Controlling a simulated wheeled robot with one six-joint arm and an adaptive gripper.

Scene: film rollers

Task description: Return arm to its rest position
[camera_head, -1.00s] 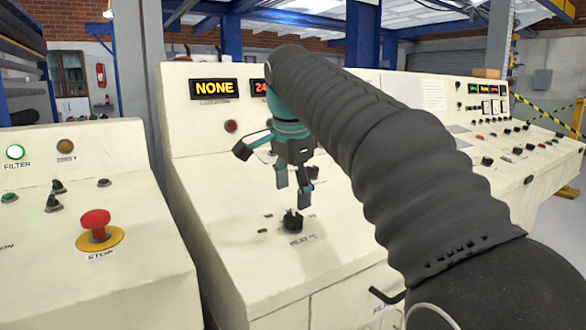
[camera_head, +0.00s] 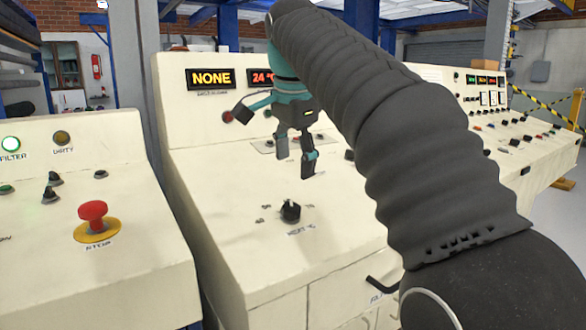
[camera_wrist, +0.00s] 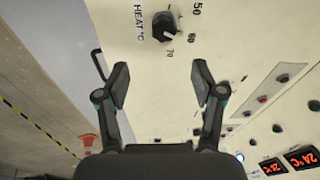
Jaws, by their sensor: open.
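My gripper (camera_head: 296,160) hangs at the end of my black-sleeved arm, above the sloped cream control panel (camera_head: 250,262). Its fingers are apart and hold nothing. In the wrist view the gripper (camera_wrist: 160,88) shows two spread fingers with empty space between them. The black heat knob (camera_head: 290,211) stands on the panel below the fingertips, apart from them. The knob also shows in the wrist view (camera_wrist: 165,27), with its pointer near the 70 mark. My arm hides part of the panel behind it.
A red stop button (camera_head: 94,214) on a yellow base sits on the left console. Displays read NONE (camera_head: 211,78) and 24 (camera_head: 262,77). A black handle (camera_head: 383,285) juts from the panel front. Another console (camera_head: 500,130) extends right.

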